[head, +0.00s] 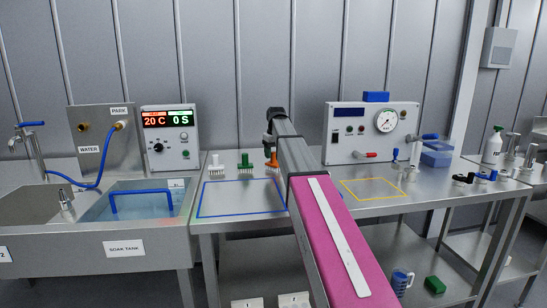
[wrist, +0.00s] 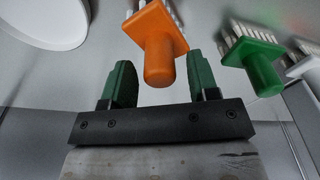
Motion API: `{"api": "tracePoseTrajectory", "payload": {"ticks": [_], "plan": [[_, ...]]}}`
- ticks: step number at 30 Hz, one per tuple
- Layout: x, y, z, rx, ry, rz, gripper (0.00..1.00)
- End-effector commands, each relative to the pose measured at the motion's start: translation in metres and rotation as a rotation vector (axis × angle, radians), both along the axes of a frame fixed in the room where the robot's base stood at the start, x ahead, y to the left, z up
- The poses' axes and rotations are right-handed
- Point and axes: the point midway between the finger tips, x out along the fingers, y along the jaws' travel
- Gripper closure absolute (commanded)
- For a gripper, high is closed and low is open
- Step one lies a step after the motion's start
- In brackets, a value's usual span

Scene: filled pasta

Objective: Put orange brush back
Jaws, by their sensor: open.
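The orange brush (wrist: 157,42) is between the two green fingers of my gripper (wrist: 160,82) in the wrist view, its rounded handle toward the palm and its white bristles pointing away. Gaps show on both sides of the handle, so the fingers are open and not closed on it. In the head view the orange brush (head: 272,160) is partly hidden by my arm, and my gripper (head: 268,145) is over it at the back of the steel bench.
A green brush (head: 245,161) and a white brush (head: 215,163) stand in a row to the left. A blue-outlined square (head: 240,181) and a yellow-outlined square (head: 372,180) mark the bench. A gauge box (head: 345,134) stands right, a soak tank (head: 130,207) left.

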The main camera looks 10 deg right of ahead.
Motion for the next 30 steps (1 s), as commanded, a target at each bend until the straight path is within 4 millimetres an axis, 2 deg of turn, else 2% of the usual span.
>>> {"api": "tracePoseTrajectory", "payload": {"ticks": [9,15,21,30], "plan": [[-0.005,-0.003,0.063,0.0,-0.002,0.0,0.45],[-0.009,-0.004,0.093,0.0,0.0,0.0,0.45],[-0.01,-0.004,0.105,0.001,0.001,0.0,0.45],[-0.011,-0.004,0.106,0.001,0.001,0.0,0.45]]}}
